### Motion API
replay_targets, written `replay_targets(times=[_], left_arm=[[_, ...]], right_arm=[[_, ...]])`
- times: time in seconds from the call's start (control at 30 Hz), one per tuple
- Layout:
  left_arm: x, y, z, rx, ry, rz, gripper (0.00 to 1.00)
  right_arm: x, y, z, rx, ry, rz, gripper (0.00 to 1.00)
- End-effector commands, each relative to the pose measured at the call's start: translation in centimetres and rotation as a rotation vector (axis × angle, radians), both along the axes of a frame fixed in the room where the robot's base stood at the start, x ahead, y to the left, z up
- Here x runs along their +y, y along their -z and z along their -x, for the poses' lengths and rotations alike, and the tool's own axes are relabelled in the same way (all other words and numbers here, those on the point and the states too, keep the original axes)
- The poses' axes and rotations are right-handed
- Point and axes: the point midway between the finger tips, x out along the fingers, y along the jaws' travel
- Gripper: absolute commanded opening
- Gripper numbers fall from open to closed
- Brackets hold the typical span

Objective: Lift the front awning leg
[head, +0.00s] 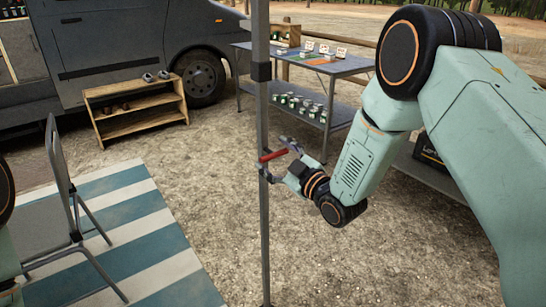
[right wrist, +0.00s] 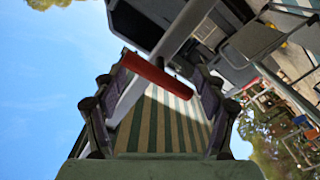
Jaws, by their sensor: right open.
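The front awning leg (head: 262,110) is a grey upright pole in the middle of the head view, with a dark collar partway up and its foot on the gravel. A red handle (head: 273,155) sticks out sideways from it. My right gripper (head: 276,160) is open around the red handle, close beside the leg. In the right wrist view the red handle (right wrist: 156,76) lies between the two spread fingers, with the pale leg (right wrist: 178,35) crossing behind it. I cannot tell whether the fingers touch the handle. My left gripper is out of view.
A folding chair (head: 65,190) stands on the striped mat (head: 130,235) at left. A wooden shoe rack (head: 135,108) stands by the van (head: 120,45). A grey table (head: 345,66) with small goods is behind the leg. Gravel around the leg's foot is clear.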

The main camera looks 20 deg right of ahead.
Motion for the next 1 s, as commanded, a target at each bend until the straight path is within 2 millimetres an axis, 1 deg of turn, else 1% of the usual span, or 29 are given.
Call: replay_targets(times=[0.1,0.2,0.43,1.0], left_arm=[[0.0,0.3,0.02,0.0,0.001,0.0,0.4],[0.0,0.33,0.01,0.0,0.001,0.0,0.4],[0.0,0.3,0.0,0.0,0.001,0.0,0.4],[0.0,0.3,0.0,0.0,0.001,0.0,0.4]], right_arm=[[0.45,0.09,-0.86,0.001,-0.002,0.0,0.72],[0.55,0.03,-1.19,0.001,-0.001,-0.001,0.72],[0.35,0.0,-1.3,0.002,0.001,-0.001,0.72],[0.18,0.03,-1.33,0.003,0.0,-0.003,0.24]])
